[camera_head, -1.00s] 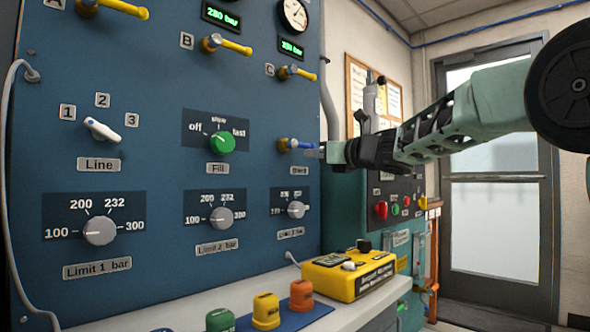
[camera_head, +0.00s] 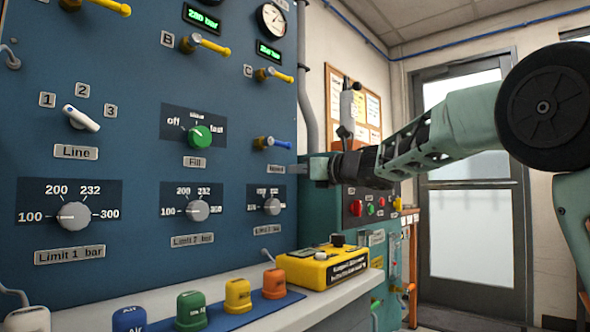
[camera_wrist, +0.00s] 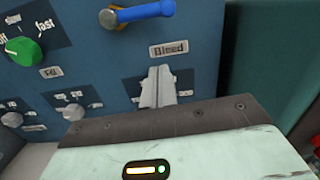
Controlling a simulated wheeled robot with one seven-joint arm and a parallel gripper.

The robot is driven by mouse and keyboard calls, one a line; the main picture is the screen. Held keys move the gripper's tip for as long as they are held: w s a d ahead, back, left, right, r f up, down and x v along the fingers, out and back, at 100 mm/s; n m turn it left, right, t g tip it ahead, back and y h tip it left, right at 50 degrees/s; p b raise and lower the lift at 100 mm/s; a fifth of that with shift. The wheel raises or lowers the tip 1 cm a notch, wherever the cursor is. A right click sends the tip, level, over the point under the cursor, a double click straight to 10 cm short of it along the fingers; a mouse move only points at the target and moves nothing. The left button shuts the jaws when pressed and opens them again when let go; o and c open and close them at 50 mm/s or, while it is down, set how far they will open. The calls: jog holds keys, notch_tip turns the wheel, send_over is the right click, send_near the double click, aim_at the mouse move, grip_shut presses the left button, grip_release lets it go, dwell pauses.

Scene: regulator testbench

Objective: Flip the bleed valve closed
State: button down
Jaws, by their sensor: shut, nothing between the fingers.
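The bleed valve has a blue lever (camera_head: 275,143) on a brass-coloured pivot at the panel's right side. The lever points right, roughly level, and shows large at the top of the wrist view (camera_wrist: 146,11). The "Bleed" label (camera_wrist: 169,50) sits just below it. My gripper (camera_head: 292,169) is below the lever, close to the panel at the height of the label, and partly covers the label in the head view. In the wrist view its fingers (camera_wrist: 157,78) are together and empty, apart from the lever. Whether the fingertips touch the panel I cannot tell.
The green Fill knob (camera_head: 199,137) is left of the lever, and a limit knob (camera_head: 272,206) is below. A yellow-handled valve (camera_head: 275,75) is above. A yellow box (camera_head: 321,267) and coloured caps stand on the ledge. A teal cabinet (camera_head: 313,228) stands right.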

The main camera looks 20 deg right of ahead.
jog(key=v, duration=0.8)
jog(key=shift+s+r+p, duration=0.2)
jog(key=shift+r+p, duration=0.1)
